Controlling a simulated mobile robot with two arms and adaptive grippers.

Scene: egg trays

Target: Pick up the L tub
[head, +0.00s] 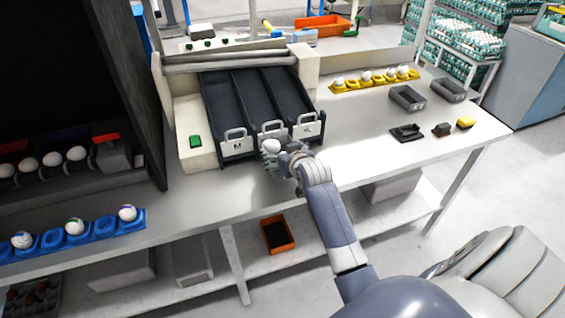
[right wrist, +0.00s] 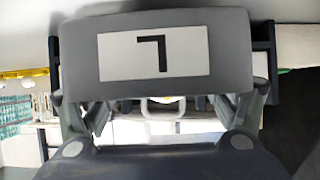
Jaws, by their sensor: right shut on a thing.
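The L tub (right wrist: 230,47) is a grey piece with a white label bearing a dark L, upside down across the top of the right wrist view. My right gripper (right wrist: 162,98) is shut on it, with its fingers at both sides below the label. In the head view my right gripper (head: 273,160) is at the table's front edge, before the middle lane of the sorter. The tub's outline there is hard to tell from the gripper. My left gripper is not in view.
The sorter (head: 240,77) has dark lanes with white M and XL plates (head: 309,128). Two dark tubs (head: 405,98) and small items lie on the right. A yellow egg tray (head: 352,86) is behind them. A blue egg tray (head: 105,228) lies at left. The table's right middle is clear.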

